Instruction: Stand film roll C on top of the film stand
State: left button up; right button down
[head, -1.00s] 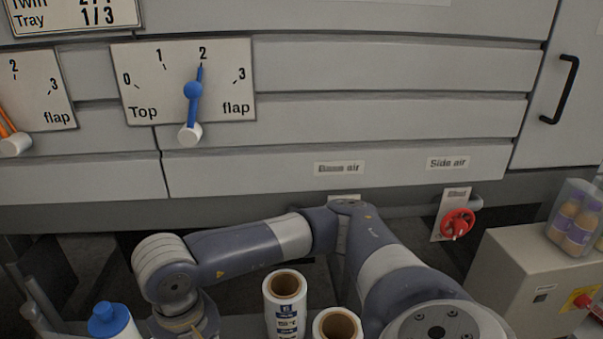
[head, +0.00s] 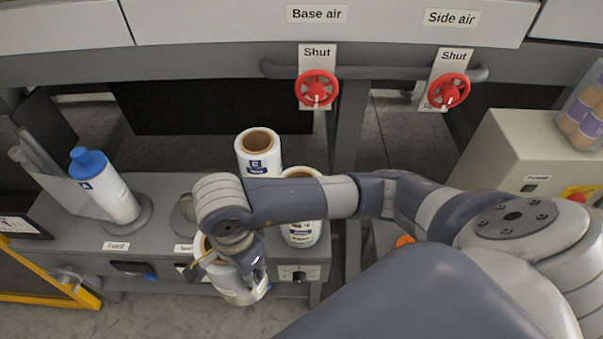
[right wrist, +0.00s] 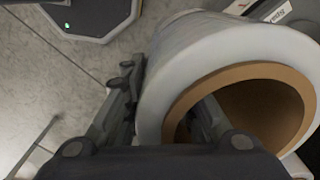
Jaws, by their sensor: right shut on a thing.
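My right gripper (head: 228,266) is shut on the wall of a white film roll (head: 240,292) with a brown core, in front of the grey bench. In the right wrist view, one finger of the gripper (right wrist: 165,112) is inside the core of the held roll (right wrist: 190,65) and the other is outside. The roll's letter does not show, so I cannot tell whether it is roll C. Two more white rolls stand at the bench's right end: a back roll (head: 258,150) and a front roll (head: 300,236), partly behind my arm. I cannot make out the film stand for certain. My left gripper is out of view.
The grey bench (head: 160,218) carries a white bottle with a blue cap (head: 100,185) at left. Two red valve wheels (head: 317,89) (head: 449,91) hang above. A beige box (head: 530,150) stands at right. A yellow-edged frame (head: 45,297) is at lower left.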

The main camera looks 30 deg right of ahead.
jog(key=w+d+f+m+p, duration=0.1)
jog(key=w+d+f+p, duration=0.3)
jog(key=w+d, duration=0.5)
jog(key=w+f, duration=0.1)
jog(key=w, duration=0.2)
jog(key=shift+d+f, duration=0.25)
jog(key=shift+d, duration=0.15)
jog(key=shift+f, duration=0.1)
jog(key=c, duration=1.3)
grip_release()
jog(key=shift+c, duration=0.2)
